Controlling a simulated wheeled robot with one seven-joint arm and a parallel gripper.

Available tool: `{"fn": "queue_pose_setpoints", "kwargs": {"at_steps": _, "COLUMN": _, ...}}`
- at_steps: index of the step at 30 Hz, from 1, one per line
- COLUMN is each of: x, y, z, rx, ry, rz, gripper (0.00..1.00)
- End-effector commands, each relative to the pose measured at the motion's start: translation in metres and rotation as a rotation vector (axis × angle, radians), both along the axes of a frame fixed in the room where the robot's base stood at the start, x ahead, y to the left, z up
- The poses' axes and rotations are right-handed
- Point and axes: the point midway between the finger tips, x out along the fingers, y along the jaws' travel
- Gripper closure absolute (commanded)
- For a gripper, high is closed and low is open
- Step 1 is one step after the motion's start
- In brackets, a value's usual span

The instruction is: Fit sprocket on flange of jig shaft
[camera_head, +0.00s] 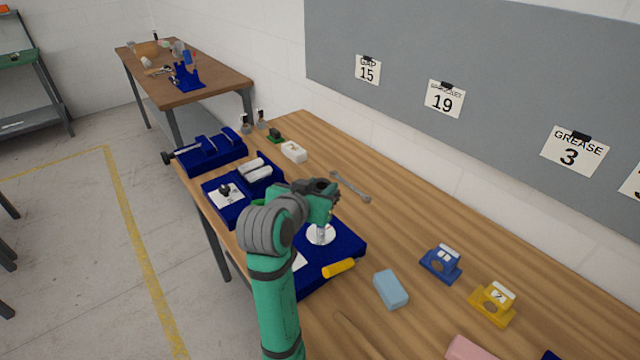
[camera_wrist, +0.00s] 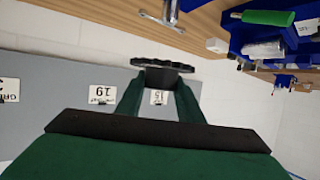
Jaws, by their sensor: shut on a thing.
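My gripper (camera_head: 318,196) is above the bench, right of my green arm in the head view. It is shut on a dark toothed sprocket (camera_wrist: 163,64), which the wrist view shows edge-on between the fingertips (camera_wrist: 160,80). The sprocket also shows as a dark shape at the gripper's end in the head view (camera_head: 326,187). Below the gripper, a pale round flange (camera_head: 312,239) with a short upright shaft (camera_head: 321,229) stands on a blue jig base (camera_head: 347,244). The sprocket appears apart from the shaft, though my gripper and arm partly hide this area.
A yellow cylinder (camera_head: 339,268) lies by the jig's front edge, with a light blue block (camera_head: 391,289) to its right. Blue (camera_head: 440,264) and yellow (camera_head: 492,304) brackets stand farther right. Blue trays (camera_head: 211,156) are behind left. A wrench (camera_head: 350,186) lies beyond the gripper.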

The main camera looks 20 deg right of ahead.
Motion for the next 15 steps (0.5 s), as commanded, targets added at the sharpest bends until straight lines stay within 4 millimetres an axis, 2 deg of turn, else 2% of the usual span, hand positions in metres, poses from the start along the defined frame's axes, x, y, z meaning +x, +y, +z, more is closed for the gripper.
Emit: {"fn": "queue_pose_setpoints", "kwargs": {"at_steps": 15, "x": 0.000, "y": 0.000, "z": -0.026, "rx": -0.001, "ry": -0.002, "rz": 0.001, "gripper": 0.98}}
